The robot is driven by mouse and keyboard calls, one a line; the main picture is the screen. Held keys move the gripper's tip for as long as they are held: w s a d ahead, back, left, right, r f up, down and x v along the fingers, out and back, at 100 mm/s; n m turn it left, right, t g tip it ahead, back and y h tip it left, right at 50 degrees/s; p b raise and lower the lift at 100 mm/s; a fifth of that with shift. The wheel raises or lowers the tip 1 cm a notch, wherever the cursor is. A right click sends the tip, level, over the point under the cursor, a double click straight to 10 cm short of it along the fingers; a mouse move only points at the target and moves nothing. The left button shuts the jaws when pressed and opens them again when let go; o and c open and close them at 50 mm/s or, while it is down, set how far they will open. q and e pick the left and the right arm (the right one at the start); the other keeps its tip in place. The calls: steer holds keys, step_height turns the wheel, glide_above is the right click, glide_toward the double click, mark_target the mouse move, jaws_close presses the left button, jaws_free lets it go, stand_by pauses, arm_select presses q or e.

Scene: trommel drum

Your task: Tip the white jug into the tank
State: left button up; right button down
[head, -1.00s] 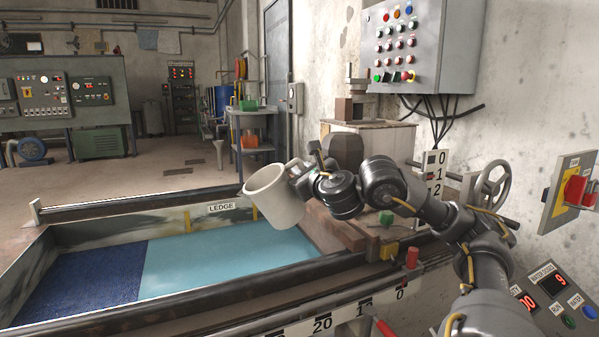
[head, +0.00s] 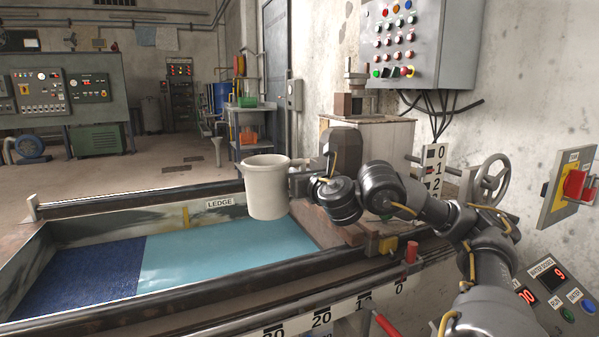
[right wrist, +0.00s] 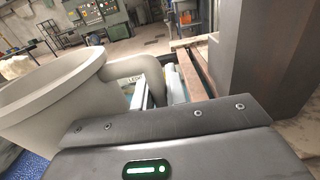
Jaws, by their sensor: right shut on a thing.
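The white jug (head: 266,190) is held upright above the right end of the tank (head: 160,304) in the head view. My right gripper (head: 294,180) is shut on the jug from its right side; its fingertips are mostly hidden behind the jug and wrist. In the right wrist view the jug (right wrist: 50,100) fills the left side, with its handle (right wrist: 140,66) beside the gripper. The inside bottom of the jug is not visible. The tank holds light blue water (head: 220,258) and a dark blue area (head: 85,275) at its left. My left gripper is not in view.
A ledge of brownish blocks (head: 345,228) lies along the tank's right end, with a dark rounded block and wooden crate (head: 385,140) behind. A handwheel (head: 492,180) and control panels (head: 550,290) stand at right. A red peg (head: 412,250) rises from the front rim.

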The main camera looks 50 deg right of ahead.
steer(key=s+r+p, duration=0.1)
steer(key=s, duration=0.1)
steer(key=s+a+p, duration=0.1)
steer(key=p, duration=0.1)
steer(key=s+a+r+p, duration=0.1)
steer(key=s+p, duration=0.1)
steer(key=shift+s+a+r, duration=0.25)
steer(key=shift+s+r, duration=0.1)
steer(key=shift+s+a+r, duration=0.15)
steer(key=shift+s+a, duration=0.05)
steer(key=shift+s, duration=0.15)
steer(key=shift+s+a, duration=0.15)
steer(key=shift+a, duration=0.05)
